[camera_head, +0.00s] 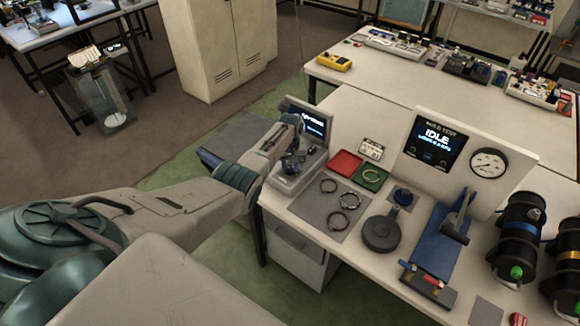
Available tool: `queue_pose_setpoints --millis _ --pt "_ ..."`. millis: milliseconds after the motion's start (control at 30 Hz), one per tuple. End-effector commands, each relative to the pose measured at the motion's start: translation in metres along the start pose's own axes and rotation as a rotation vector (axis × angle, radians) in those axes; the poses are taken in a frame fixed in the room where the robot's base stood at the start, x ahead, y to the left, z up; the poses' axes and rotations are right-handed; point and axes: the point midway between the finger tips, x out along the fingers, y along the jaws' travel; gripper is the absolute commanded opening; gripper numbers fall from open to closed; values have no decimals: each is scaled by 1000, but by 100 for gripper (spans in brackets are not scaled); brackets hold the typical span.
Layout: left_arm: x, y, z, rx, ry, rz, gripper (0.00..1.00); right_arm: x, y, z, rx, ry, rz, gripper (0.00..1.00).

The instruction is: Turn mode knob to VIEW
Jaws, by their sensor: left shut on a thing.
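A small grey bench instrument with a lit blue screen (314,124) stands at the left end of the near bench. My left arm reaches in from the left, and my left gripper (291,166) is at this instrument, just in front of and below its screen. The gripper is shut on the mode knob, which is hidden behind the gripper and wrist. The screen's text is too small to read. My right gripper is not in view.
Further right are a dark round part (381,232), a blue fixture (432,246), an IDLE display (436,142) and a gauge (488,163).

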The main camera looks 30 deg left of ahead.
Motion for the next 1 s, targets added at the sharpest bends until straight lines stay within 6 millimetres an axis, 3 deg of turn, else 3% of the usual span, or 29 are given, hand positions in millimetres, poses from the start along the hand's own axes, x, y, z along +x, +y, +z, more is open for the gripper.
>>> queue_pose_setpoints --millis 400,1000 --pt "0 0 0 -242 1 0 4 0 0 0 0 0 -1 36" --pt "0 0 0 -298 1 0 4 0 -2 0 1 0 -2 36"
